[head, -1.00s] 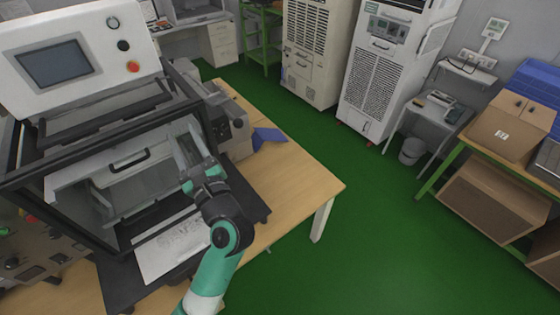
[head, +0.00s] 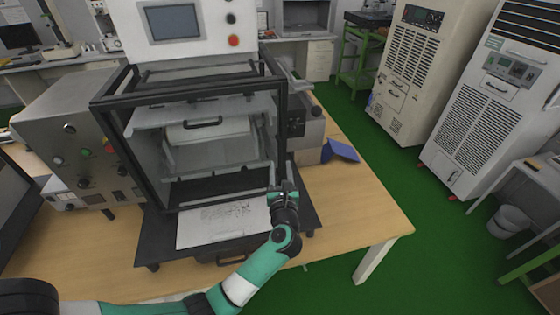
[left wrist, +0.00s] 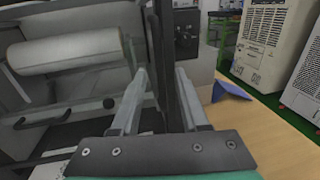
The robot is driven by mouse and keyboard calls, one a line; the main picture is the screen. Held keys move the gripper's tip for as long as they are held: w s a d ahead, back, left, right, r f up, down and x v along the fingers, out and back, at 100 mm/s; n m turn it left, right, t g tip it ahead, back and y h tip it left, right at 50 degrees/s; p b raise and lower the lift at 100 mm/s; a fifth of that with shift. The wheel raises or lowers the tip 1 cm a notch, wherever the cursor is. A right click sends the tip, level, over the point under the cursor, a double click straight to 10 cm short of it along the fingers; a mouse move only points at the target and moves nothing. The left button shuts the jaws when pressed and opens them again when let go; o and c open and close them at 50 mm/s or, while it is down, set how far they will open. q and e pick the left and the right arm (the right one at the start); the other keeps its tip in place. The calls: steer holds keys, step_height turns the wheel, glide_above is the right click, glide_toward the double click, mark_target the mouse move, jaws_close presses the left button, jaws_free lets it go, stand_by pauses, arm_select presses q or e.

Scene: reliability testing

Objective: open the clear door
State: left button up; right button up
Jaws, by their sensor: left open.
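The clear door (head: 282,130) has a black frame and see-through panels. It stands on the front of the white machine (head: 190,15) in the head view and looks closed. My left gripper (head: 282,190) is at the lower right corner of the door frame. In the left wrist view the door's dark upright edge (left wrist: 166,50) runs between the two fingers of my left gripper (left wrist: 161,76). The fingers are open and spread to either side of it; contact is unclear. My right gripper is not in view.
A printed sheet (head: 205,232) lies on the dark base below the door. A grey control box (head: 75,130) stands to the left, and a blue object (head: 341,150) lies to the right on the wooden table (head: 365,205). Tall white cabinets (head: 490,110) stand beyond green floor.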

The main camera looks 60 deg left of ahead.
mark_target(280, 161)
arm_select(q)
steer(key=x, duration=0.4)
steer(key=shift+a, duration=0.1)
jaws_close()
stand_by(1.3)
